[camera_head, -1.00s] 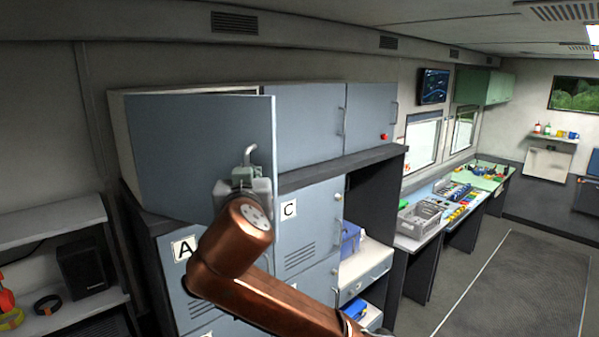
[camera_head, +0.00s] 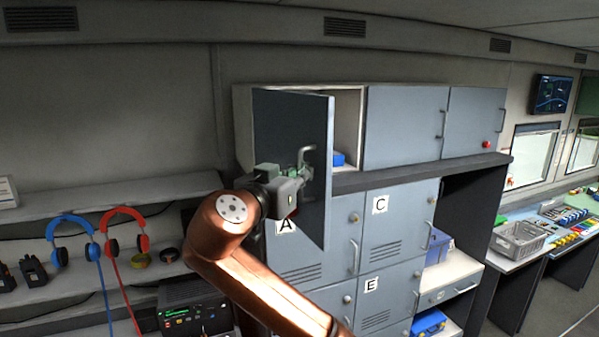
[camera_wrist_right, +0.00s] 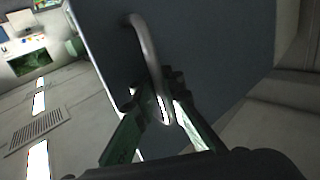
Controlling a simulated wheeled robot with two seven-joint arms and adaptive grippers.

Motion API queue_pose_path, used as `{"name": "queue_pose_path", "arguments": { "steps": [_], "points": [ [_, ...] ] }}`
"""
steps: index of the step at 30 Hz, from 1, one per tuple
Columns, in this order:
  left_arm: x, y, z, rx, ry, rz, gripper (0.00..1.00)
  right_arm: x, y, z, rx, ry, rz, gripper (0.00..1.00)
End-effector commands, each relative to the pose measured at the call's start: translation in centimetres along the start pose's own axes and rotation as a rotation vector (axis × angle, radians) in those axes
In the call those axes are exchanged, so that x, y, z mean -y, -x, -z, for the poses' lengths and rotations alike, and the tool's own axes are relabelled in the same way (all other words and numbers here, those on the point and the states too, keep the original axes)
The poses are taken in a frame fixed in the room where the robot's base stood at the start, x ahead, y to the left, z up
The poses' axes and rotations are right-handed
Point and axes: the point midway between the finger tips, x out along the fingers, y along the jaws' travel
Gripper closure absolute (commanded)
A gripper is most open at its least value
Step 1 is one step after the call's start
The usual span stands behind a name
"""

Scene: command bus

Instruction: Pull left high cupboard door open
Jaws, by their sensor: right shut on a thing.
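The left high cupboard door (camera_head: 290,135) stands swung well out from its cupboard, which shows a pale interior (camera_head: 347,115) and a blue item (camera_head: 337,159) inside. My right gripper (camera_head: 303,180) is at the door's curved metal handle (camera_head: 313,150), near the door's free edge. In the right wrist view, its green fingers (camera_wrist_right: 166,108) are shut on the lower part of the handle (camera_wrist_right: 145,50), with the dark door face (camera_wrist_right: 220,50) behind. My left gripper is not in view.
Two closed high cupboard doors (camera_head: 405,125) are to the right. Lockers marked A, C and E (camera_head: 395,235) stand below. Shelves (camera_head: 130,195) at left hold blue headphones (camera_head: 72,232) and red headphones (camera_head: 127,228). A grey basket (camera_head: 518,240) sits on a bench at right.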

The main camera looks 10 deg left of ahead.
Motion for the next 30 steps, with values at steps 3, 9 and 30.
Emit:
{"name": "queue_pose_path", "arguments": {
  "steps": [3,9,30],
  "points": [
    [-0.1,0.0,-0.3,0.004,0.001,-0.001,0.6,-0.2,-0.1,0.0,0.0,0.0,-0.004,1.0],
    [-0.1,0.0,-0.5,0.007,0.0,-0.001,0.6,-0.2,-0.1,0.0,0.0,0.001,-0.004,0.88],
    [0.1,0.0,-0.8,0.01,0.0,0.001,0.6,0.1,5.9,0.0,0.0,-0.001,0.005,0.85]
  ]
}}
